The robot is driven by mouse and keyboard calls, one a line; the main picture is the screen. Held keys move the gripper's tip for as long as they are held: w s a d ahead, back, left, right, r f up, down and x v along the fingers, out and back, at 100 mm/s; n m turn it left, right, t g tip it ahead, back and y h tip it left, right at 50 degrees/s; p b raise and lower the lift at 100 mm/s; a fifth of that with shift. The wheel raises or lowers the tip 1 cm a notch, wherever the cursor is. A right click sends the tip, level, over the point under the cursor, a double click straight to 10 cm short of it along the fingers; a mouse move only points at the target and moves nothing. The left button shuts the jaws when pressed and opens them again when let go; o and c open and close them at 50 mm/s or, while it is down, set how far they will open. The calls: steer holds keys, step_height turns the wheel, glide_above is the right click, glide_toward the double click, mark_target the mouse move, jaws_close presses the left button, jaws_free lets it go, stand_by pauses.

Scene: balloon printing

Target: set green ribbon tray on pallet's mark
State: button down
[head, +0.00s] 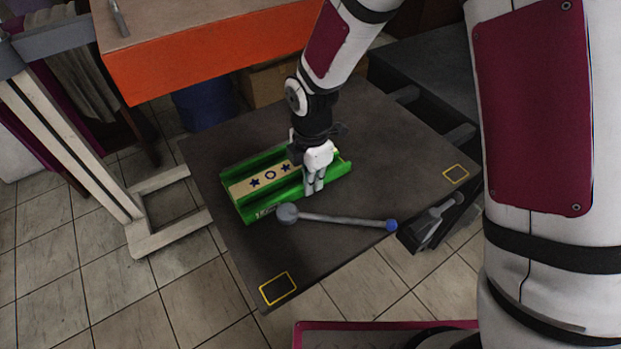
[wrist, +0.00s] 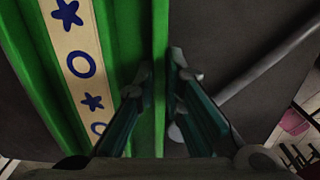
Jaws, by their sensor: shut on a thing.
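The green ribbon tray (head: 284,194) is a long green trough with a cream strip of blue stars and rings along it. It is over the left part of the dark pallet top (head: 350,255); I cannot tell whether it rests there or hangs just above. My gripper (head: 314,187) points down and is shut on the tray's near long wall, right of its middle. In the wrist view the fingers (wrist: 160,88) straddle the green wall (wrist: 160,40). Yellow square outlines mark the pallet's near corner (head: 278,288) and right corner (head: 456,174). Both outlines are empty.
A grey rod (head: 345,220) with a round grey head and blue end lies close in front of the tray. A dark holder (head: 432,225) stands by the pallet's right edge. An orange-sided table (head: 200,65) is behind.

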steer(key=c, duration=1.7)
jaws_free()
steer(key=shift+f, duration=0.1)
step_height(320, 180, up, 12)
steer(key=shift+s+r+p, duration=0.1)
steer(key=shift+r+p, duration=0.05)
steer(key=shift+p, duration=0.25)
steer(key=shift+d, duration=0.1)
